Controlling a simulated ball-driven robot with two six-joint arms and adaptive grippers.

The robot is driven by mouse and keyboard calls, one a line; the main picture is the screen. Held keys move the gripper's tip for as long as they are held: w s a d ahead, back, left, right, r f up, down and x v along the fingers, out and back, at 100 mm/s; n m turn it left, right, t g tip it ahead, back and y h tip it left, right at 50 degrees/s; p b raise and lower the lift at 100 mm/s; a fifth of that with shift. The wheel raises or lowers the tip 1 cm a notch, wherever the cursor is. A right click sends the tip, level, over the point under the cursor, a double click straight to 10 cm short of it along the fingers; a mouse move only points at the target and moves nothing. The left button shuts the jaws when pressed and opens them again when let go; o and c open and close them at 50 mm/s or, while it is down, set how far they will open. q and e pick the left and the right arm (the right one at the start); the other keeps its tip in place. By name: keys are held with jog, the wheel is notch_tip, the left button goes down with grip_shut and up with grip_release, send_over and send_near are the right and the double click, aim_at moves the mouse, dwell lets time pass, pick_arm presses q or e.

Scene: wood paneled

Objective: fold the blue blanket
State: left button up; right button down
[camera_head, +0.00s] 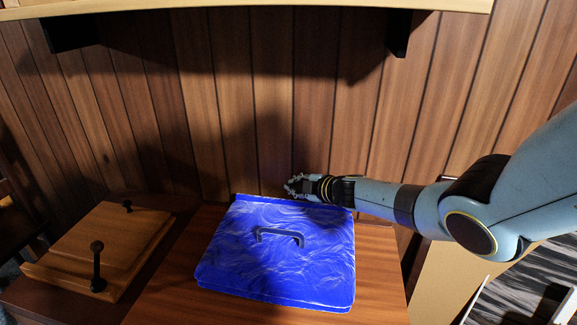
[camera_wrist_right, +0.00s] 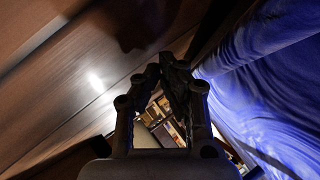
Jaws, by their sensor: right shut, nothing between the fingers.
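The blue blanket (camera_head: 230,245) lies flat on a wooden table top, with pale wavy streaks and a visible layered front edge. A dark blue handle-like shape (camera_head: 279,237) shows at its middle. My right gripper (camera_head: 292,186) is at the blanket's far edge, near the wall, with its fingers pointing left. In the right wrist view its fingertips (camera_wrist_right: 167,62) come together, shut and empty, and the blue cloth (camera_wrist_right: 275,75) is to the right beside them. I cannot tell whether the gripper touches the cloth. My left gripper is not in view.
The wooden table (camera_head: 375,270) has bare strips around the blanket. A wooden board with dark handles (camera_head: 110,240) sits to the left. A panelled wall (camera_head: 270,120) stands close behind, and a shelf (camera_head: 250,4) hangs above.

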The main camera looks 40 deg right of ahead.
jog(key=shift+r, duration=4.05)
